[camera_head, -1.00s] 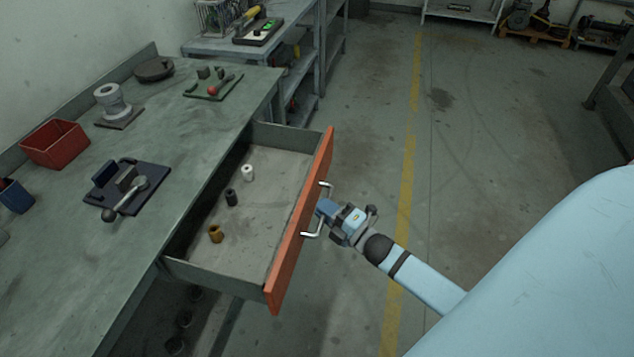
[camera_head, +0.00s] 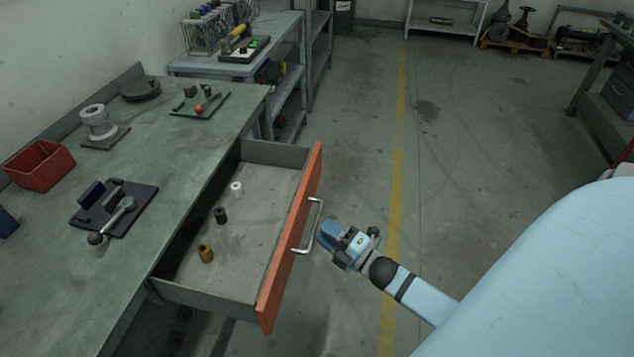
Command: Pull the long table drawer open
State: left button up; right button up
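The long table drawer (camera_head: 228,255) stands pulled well out from the workbench (camera_head: 120,275). It has an orange front (camera_head: 291,240) with a metal bar handle (camera_head: 315,224). Three small parts lie in it: a white one (camera_head: 236,188), a black one (camera_head: 220,215) and a brass-coloured one (camera_head: 205,253). My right gripper (camera_head: 325,232) is just to the right of the handle, with a small gap seeming to lie between them. Its fingers point at the handle, and their opening is too small to judge. My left gripper is not in view.
On the bench are a red bin (camera_head: 40,166), a dark fixture with a lever (camera_head: 114,208), a grey flanged part (camera_head: 98,122) and a green tray (camera_head: 200,104). A shelf unit (camera_head: 285,75) stands behind. The floor (camera_head: 480,140) to the right is clear.

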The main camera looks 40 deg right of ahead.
jog(key=v, duration=1)
jog(key=shift+s, duration=0.1)
